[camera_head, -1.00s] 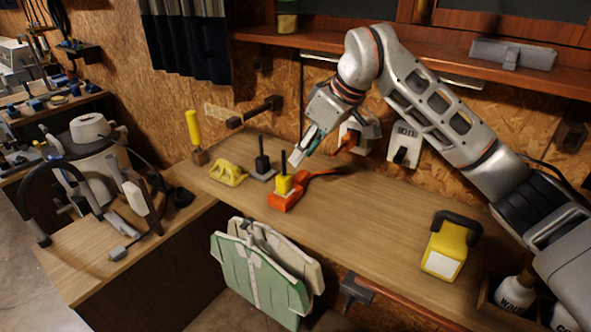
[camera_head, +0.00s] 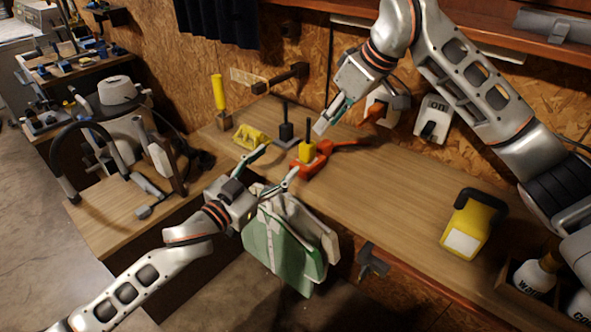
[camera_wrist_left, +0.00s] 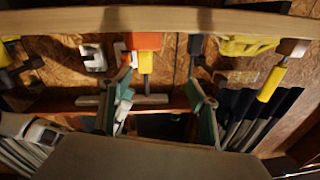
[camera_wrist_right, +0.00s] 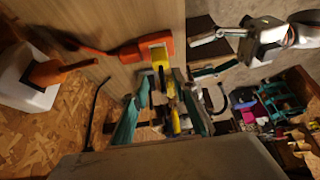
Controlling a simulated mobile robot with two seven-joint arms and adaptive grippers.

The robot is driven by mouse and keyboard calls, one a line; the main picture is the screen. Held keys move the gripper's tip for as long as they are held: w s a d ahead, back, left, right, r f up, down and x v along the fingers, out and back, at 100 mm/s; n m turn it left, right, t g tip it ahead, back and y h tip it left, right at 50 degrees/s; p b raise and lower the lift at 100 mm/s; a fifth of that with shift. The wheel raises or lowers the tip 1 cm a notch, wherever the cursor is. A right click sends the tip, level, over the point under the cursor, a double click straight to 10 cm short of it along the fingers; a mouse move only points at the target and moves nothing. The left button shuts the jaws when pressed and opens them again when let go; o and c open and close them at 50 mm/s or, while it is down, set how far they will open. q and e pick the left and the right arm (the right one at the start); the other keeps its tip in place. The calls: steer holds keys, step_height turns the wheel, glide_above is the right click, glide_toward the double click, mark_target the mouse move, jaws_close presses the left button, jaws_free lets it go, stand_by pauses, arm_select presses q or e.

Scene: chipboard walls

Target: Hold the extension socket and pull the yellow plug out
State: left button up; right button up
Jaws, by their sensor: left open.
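The orange extension socket (camera_head: 314,166) lies near the front edge of the wooden workbench, with the yellow plug (camera_head: 307,152) standing in it. The socket (camera_wrist_left: 143,41) and plug (camera_wrist_left: 146,64) also show in the left wrist view, beyond the fingers. My left gripper (camera_head: 282,159) is open and empty, just left of the socket at the bench edge. My right gripper (camera_head: 331,117) is open, above and behind the plug. The right wrist view shows the socket (camera_wrist_right: 145,48) and plug (camera_wrist_right: 160,58) ahead of its spread fingers.
A black upright plug (camera_head: 286,132) and a yellow object (camera_head: 251,137) are left of the socket. A yellow box with a black handle (camera_head: 472,225) stands at the right. The bench between socket and yellow box is clear.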

mark_target(304, 161)
arm_select(q)
steer(key=d, duration=0.1)
steer(key=w+d+r+g+h, duration=0.1)
steer(key=d, duration=0.1)
steer(key=shift+w+r, duration=0.1)
steer(key=shift+r, duration=0.2)
steer(key=shift+n+g+y, duration=0.3)
steer(key=shift+n+g, duration=0.1)
steer(key=shift+g, duration=0.3)
steer(key=d+f, duration=0.1)
steer(key=f, duration=0.1)
steer(key=w+d+f, duration=0.1)
steer(key=shift+w+f, duration=0.2)
steer(key=shift+f, duration=0.2)
steer(key=shift+w+f+y, duration=0.1)
steer(key=shift+f+y, duration=0.2)
steer(key=shift+f, duration=0.35)
steer(key=shift+w+f+n, duration=0.15)
steer(key=shift+n, duration=0.15)
steer(key=shift+x, duration=3.75)
steer(key=shift+f, duration=0.1)
